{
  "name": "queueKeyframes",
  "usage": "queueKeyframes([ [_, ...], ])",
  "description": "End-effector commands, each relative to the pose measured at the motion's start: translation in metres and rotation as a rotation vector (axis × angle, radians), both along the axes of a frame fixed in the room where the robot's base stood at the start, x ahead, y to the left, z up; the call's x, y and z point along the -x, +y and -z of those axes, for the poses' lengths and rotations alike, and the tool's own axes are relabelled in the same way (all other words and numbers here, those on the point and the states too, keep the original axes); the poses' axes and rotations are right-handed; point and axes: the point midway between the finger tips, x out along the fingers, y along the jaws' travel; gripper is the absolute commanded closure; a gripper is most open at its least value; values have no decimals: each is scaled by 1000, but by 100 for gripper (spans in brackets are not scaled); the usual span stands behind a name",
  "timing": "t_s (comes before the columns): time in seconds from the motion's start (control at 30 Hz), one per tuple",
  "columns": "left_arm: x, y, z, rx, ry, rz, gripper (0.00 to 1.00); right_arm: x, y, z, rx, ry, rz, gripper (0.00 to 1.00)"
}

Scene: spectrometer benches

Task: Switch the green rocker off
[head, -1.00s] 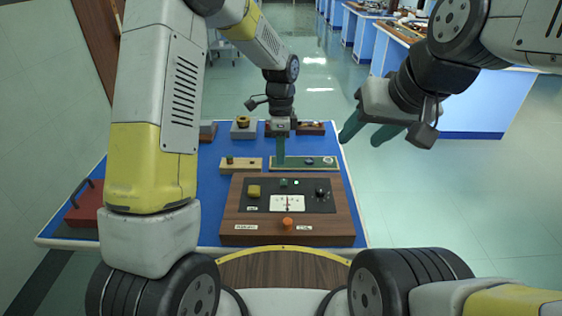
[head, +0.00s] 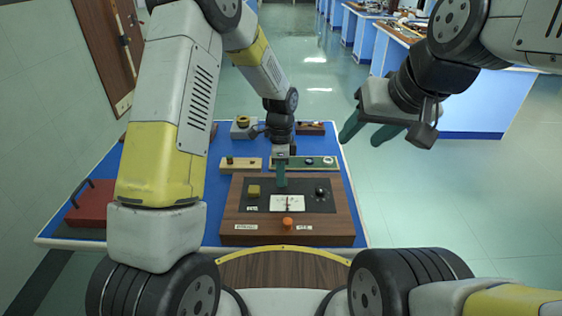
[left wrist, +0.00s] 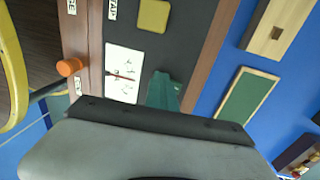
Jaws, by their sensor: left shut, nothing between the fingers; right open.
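The wooden box with a black panel (head: 236,205) stands at the front of the blue bench. My left gripper (head: 282,184) is shut and empty, pointing down at the top middle of the panel, just above the white meter (head: 287,202). Its green fingers cover the spot of the green rocker, so the rocker and its position are hidden. In the left wrist view the fingers (left wrist: 163,92) are over the black panel beside the meter (left wrist: 123,72); contact cannot be told. My right gripper (head: 362,137) is open and empty, off to the right of the bench.
A beige strip (head: 241,167) and a green board (head: 325,163) lie behind the box. A red case (head: 90,204) is at the left.

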Motion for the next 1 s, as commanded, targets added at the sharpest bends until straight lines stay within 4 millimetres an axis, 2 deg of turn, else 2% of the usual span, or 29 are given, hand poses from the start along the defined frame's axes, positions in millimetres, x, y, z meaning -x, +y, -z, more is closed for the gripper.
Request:
queueKeyframes([
  [0.27, 0, 1, 1, -2, 5, -1, 100, 0, 0, 0, 0, 0, 0, 51],
  [0.63, -14, 0, -4, -1, 3, -2, 100, 0, 0, 0, 0, 0, 0, 51],
  [1.0, -14, 0, -7, -1, 3, -1, 100, 0, 0, 0, 0, 0, 0, 51],
])
